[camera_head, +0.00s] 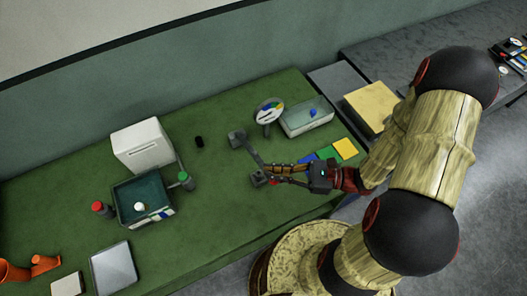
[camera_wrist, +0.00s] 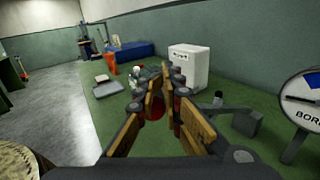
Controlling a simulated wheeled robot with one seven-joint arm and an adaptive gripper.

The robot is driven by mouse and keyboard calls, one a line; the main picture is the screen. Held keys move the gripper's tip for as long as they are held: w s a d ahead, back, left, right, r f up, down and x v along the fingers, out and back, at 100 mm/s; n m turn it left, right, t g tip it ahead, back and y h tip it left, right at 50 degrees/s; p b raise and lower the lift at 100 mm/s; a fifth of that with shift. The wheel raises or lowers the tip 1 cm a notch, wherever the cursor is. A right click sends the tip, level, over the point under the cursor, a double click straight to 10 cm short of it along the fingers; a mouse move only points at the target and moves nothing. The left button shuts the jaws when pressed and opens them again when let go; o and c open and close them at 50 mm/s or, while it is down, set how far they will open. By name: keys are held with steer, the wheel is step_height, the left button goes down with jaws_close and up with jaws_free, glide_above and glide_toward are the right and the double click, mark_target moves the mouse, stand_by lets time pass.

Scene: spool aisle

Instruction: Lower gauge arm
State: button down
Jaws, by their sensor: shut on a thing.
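The gauge arm (camera_head: 251,154) is a dark grey bar on the green bench, running from a grey block at its back end toward my gripper. In the wrist view the grey bar and block (camera_wrist: 235,115) show right of my fingers. My gripper (camera_head: 272,173) is at the bar's front end, beside a small dark block (camera_head: 257,180). In the wrist view the wood-padded fingers (camera_wrist: 163,95) are close together around a red knob (camera_wrist: 153,107), partly hidden by them. The round gauge dial (camera_head: 269,110) stands behind the arm; its lettered face (camera_wrist: 303,98) is at the right of the wrist view.
A white box (camera_head: 142,147), a dark tray (camera_head: 145,198) and red and green-topped bottles stand to the left. A small black cylinder (camera_head: 199,142) stands on otherwise clear green bench.

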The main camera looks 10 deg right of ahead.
steer(key=f, duration=0.1)
steer(key=f+b, duration=0.1)
steer(key=shift+s+d+f, duration=0.25)
steer(key=shift+s+f, duration=0.15)
steer(key=c, duration=2.5)
jaws_free()
steer(key=shift+r+p, duration=0.3)
steer(key=shift+r, duration=0.25)
steer(key=shift+o, duration=1.1)
steer(key=shift+a, duration=0.15)
steer(key=o, duration=0.7)
steer(key=shift+d, duration=0.2)
steer(key=v, duration=1.1)
steer(key=shift+s+d, duration=0.2)
steer(key=shift+d, duration=0.15)
